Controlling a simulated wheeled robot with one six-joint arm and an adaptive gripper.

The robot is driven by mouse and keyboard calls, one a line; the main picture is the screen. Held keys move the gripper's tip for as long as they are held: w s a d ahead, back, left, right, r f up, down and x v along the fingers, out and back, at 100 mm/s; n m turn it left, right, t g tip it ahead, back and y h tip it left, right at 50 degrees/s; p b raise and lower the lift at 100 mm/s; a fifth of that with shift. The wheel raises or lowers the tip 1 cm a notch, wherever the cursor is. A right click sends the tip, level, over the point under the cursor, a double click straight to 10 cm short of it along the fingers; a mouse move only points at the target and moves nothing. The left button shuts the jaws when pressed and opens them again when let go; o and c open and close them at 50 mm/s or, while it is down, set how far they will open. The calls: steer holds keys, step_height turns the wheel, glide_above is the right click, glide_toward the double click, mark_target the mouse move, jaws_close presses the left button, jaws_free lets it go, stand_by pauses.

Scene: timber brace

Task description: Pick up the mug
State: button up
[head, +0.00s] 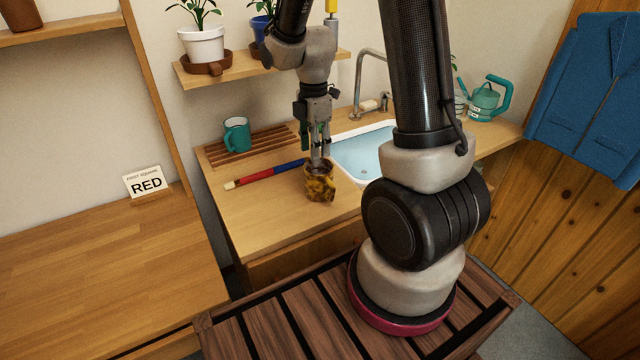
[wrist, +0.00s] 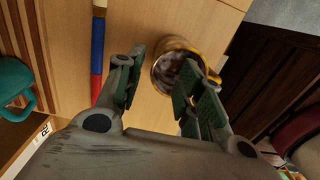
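A mottled brown and yellow mug (head: 319,185) stands upright near the front edge of the wooden counter. My gripper (head: 320,160) points down at its rim from above. In the wrist view the gripper's fingers are apart; the right finger overlaps the opening of the mottled mug (wrist: 164,74), and the left finger is outside it, over the counter. I cannot tell whether either finger touches the mug. A teal mug (head: 237,135) stands on a slatted wooden rack at the left; part of it also shows at the left edge of the wrist view (wrist: 14,82).
A red and blue rod (head: 262,175) lies on the counter left of the mottled mug. A sink (head: 352,158) with a tap is behind it to the right. A shelf (head: 225,74) with potted plants hangs above. A "RED" card (head: 146,183) stands on the left table.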

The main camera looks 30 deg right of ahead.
mark_target(313, 166)
steer(key=f, duration=0.6)
steer(key=shift+a+f, duration=0.25)
steer(key=shift+f, duration=0.15)
steer(key=shift+c, duration=0.3)
jaws_close()
